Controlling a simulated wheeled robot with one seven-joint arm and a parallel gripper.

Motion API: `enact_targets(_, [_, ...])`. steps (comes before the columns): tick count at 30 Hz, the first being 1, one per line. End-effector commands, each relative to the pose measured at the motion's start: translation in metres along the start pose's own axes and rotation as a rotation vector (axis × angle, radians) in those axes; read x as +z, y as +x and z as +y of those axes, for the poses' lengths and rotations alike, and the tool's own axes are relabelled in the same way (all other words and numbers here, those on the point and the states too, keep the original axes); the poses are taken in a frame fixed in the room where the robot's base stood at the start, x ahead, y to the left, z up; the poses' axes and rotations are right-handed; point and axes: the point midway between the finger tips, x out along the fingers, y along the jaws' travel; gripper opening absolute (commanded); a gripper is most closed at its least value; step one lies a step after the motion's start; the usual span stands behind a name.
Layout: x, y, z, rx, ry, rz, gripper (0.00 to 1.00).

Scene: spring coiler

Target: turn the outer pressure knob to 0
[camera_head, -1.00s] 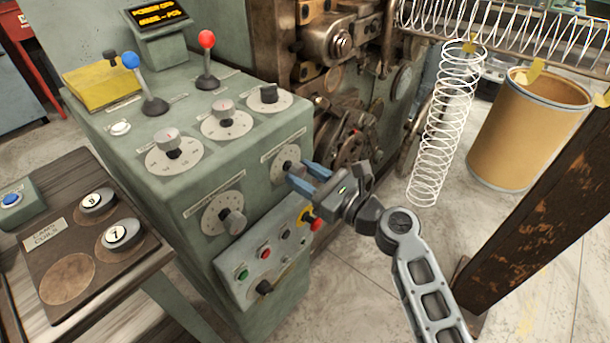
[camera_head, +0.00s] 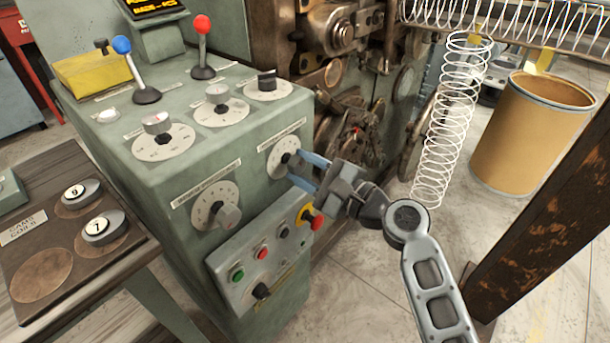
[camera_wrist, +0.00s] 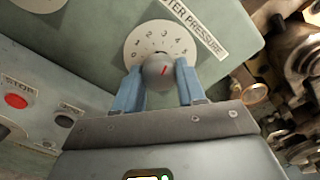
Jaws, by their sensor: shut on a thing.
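Another dial knob (camera_head: 229,215) sits to the left on the same face. A button box with a red-and-yellow emergency button (camera_head: 312,217) lies just below my gripper. Coiler machinery (camera_head: 350,140) stands behind, and a hanging spring (camera_head: 447,125) and brown drum (camera_head: 530,135) are to the right.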

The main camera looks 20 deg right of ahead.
Motion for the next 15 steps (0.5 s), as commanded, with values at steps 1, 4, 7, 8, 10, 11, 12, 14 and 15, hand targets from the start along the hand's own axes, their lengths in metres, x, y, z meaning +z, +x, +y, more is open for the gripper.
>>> enact_targets(1, [-0.0024,-0.0002,0.0028,-0.001,-0.046,-0.001,0.09])
enact_targets(4, [-0.0023,-0.0001,0.0029,-0.001,-0.141,-0.001,0.09])
enact_targets(7, [-0.0025,-0.0001,0.0033,0.000,-0.236,-0.001,0.09])
enact_targets(8, [-0.0025,-0.0001,0.0034,0.000,-0.264,-0.001,0.09])
enact_targets(10, [-0.0024,-0.0002,0.0033,-0.001,-0.331,-0.001,0.09])
enact_targets(11, [-0.0026,-0.0002,0.0034,-0.001,-0.360,-0.001,0.09])
enact_targets(12, [-0.0027,-0.0002,0.0036,0.000,-0.396,-0.001,0.09])
enact_targets(14, [-0.0027,-0.0003,0.0038,0.000,-0.454,-0.001,0.09])
enact_targets(15, [-0.0027,-0.0003,0.0038,0.000,-0.492,-0.001,0.09])
